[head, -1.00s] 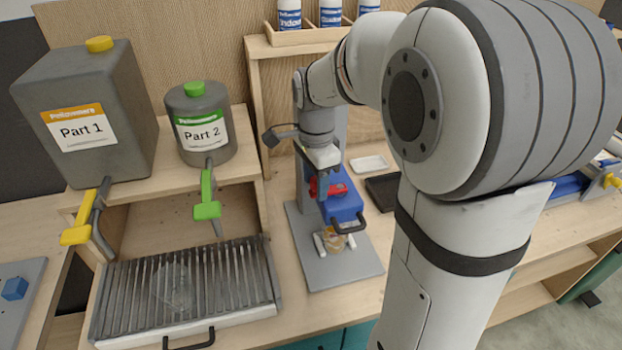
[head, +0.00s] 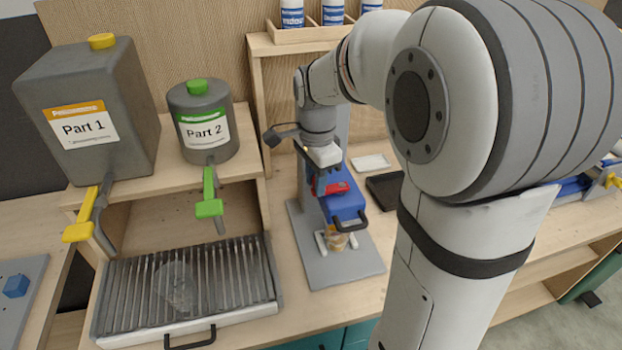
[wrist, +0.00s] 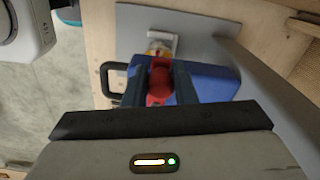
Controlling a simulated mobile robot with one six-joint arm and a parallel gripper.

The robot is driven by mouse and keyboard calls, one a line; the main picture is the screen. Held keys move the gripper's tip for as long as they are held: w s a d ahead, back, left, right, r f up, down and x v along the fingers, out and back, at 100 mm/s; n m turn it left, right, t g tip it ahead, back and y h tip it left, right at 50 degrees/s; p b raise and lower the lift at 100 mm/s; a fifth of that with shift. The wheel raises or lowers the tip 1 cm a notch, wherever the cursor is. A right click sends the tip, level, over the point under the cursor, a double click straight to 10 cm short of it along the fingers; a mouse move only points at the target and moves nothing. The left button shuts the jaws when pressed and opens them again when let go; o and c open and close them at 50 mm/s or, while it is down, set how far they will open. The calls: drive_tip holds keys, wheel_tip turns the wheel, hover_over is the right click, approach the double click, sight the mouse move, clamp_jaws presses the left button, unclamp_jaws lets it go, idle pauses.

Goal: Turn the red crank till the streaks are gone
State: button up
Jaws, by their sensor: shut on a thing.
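The red crank (head: 337,188) sits on top of a blue mixing head (head: 347,206) on a grey stand (head: 342,275). My gripper (head: 325,190) reaches down from above and is shut on the crank. In the wrist view the red crank (wrist: 160,82) lies between the two dark fingers (wrist: 159,85). A clear cup with amber contents (head: 337,239) stands under the blue head between pale holders. It also shows in the wrist view (wrist: 157,49), partly covered by the crank and head. Streaks inside the cup are too small to make out.
Left of the stand is a slatted drain tray (head: 190,285) with a clear cup (head: 176,286) lying on it. The Part 1 container (head: 85,115) and Part 2 container (head: 202,120) stand on a shelf above. A white dish (head: 371,162) and dark tray (head: 384,190) lie behind right.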

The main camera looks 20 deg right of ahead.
drive_tip(key=shift+s+d+n, duration=0.15)
drive_tip(key=shift+n, duration=0.15)
drive_tip(key=s+n, duration=0.1)
drive_tip(key=n, duration=0.2)
drive_tip(key=s+d+n+b, duration=0.1)
drive_tip(key=n, duration=0.2)
drive_tip(key=s+d+n+b, duration=0.1)
drive_tip(key=s+n, duration=0.1)
drive_tip(key=shift+d+n, duration=0.1)
drive_tip(key=shift+n, duration=0.3)
drive_tip(key=shift+s+d+n+b, duration=0.25)
drive_tip(key=shift+d+n, duration=0.55)
drive_tip(key=shift+n, duration=0.9)
drive_tip(key=shift+s+d+n+b, duration=0.15)
drive_tip(key=shift+d+n, duration=0.6)
drive_tip(key=shift+n, duration=0.95)
drive_tip(key=shift+s+d+n+b, duration=0.25)
drive_tip(key=shift+d+n, duration=0.55)
drive_tip(key=shift+n, duration=0.9)
drive_tip(key=shift+w, duration=0.1)
